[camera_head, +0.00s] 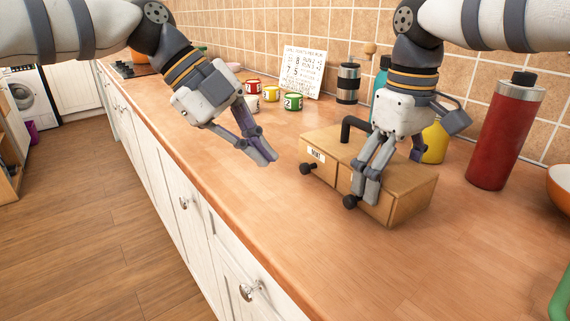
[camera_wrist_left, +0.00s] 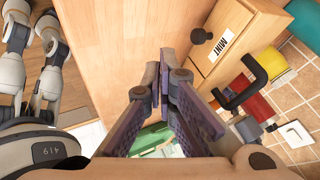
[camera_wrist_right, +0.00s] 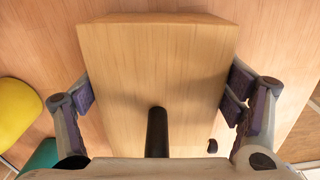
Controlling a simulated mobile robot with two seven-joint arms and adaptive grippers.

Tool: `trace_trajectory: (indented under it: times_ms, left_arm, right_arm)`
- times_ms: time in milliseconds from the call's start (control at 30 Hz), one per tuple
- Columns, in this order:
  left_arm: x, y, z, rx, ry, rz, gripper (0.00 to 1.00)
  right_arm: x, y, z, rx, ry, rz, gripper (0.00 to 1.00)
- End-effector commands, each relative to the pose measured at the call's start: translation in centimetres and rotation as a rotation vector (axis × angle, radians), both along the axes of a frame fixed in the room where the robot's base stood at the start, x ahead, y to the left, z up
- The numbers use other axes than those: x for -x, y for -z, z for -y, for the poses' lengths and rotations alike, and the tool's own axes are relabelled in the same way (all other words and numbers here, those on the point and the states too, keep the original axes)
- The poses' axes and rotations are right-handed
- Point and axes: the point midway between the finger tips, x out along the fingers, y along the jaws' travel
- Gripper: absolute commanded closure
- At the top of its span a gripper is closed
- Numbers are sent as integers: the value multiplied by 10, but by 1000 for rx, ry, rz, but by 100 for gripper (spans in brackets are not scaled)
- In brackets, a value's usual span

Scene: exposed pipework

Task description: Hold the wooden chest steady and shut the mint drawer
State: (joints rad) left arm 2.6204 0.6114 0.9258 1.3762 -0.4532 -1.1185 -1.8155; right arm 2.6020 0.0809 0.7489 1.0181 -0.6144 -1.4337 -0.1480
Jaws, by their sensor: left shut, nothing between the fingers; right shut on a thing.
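The wooden chest (camera_head: 411,197) stands on the counter, with a black handle on its top and two drawers side by side. The mint drawer (camera_head: 330,169) is the left one, with a MINT label and a black knob (camera_head: 307,169). It looks about flush with the chest front. It also shows in the left wrist view (camera_wrist_left: 212,58). My right gripper (camera_head: 388,178) is shut on the chest, one finger on each side of it, as the right wrist view shows (camera_wrist_right: 160,95). My left gripper (camera_head: 268,160) is shut and empty, left of the mint knob and apart from it.
A red bottle (camera_head: 505,135) and an orange bowl (camera_head: 562,188) stand to the right. A yellow container (camera_head: 435,142) is behind the chest. The counter before the chest is clear.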

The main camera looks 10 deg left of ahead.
Motion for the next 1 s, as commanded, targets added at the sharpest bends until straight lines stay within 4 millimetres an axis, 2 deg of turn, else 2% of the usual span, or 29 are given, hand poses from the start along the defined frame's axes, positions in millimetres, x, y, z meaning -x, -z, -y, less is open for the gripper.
trace_trajectory:
  times_ms: [100,233,567,600,633,1000]
  left_arm:
    - [1,-22,-18,0,-1,1,100]
    - [3,-38,-30,-1,0,-1,100]
    - [4,-44,-34,0,1,-3,100]
    - [4,-44,-34,0,1,-3,100]
    - [4,-44,-34,0,1,-3,100]
    - [4,-44,-34,0,1,-2,100]
  right_arm:
    - [1,4,0,4,-2,-9,55]
    - [1,4,0,4,-2,-9,55]
    - [1,4,0,4,-2,-8,55]
    - [1,4,0,4,-2,-8,5]
    - [1,3,0,4,-2,-7,0]
    - [0,-2,0,1,0,-1,0]
